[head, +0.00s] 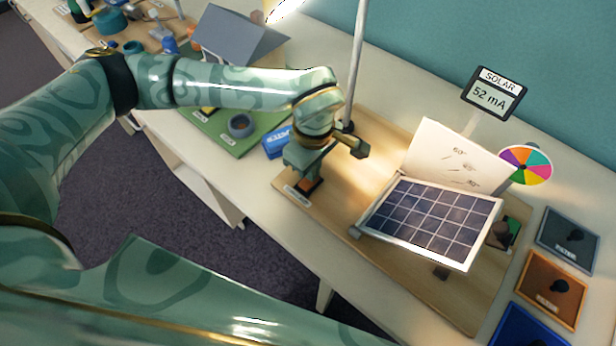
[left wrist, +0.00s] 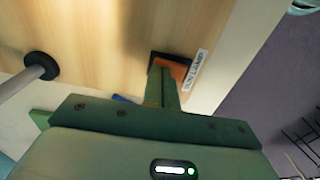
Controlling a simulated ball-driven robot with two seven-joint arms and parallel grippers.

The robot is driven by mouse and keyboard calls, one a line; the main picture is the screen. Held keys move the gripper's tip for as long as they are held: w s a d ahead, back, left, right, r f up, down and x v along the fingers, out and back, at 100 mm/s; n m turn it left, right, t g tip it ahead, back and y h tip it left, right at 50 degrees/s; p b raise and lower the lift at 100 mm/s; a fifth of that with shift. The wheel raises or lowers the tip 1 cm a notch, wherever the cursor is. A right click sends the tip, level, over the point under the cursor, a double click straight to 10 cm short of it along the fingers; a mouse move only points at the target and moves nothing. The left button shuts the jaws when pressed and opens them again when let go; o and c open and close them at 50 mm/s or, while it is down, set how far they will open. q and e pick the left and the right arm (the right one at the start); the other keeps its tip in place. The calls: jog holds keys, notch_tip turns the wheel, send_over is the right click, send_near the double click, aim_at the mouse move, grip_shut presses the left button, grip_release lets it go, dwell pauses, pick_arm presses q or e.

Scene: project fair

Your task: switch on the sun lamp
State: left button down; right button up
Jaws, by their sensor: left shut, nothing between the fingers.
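The sun lamp switch shows in the left wrist view as an orange rocker (left wrist: 178,70) in a dark frame, beside a white SUN LAMP label (left wrist: 195,72). In the head view the switch (head: 316,186) is mostly hidden by my left gripper (head: 303,180). That gripper is shut and empty, pointing down with its fingertips (left wrist: 162,80) at or just over the rocker; I cannot tell whether they touch. The lamp's pole (head: 357,60) rises behind. A bright white shape (head: 286,8), perhaps the lamp head, is cut by the top edge. My right gripper is not in view.
A tilted solar panel (head: 430,220) stands on the wooden board (head: 385,160), before a white angle card (head: 455,155). The display (head: 495,93) reads SOLAR 52 mA. A colour wheel (head: 525,166) and several coloured plates with knobs, one orange (head: 545,300), stand right. A blue box (head: 277,142) is close left.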

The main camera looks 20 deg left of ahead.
pick_arm(q)
notch_tip(320, 180, up, 7)
jog(key=p, duration=0.5)
jog(key=shift+f, duration=0.1)
dwell(0.3)
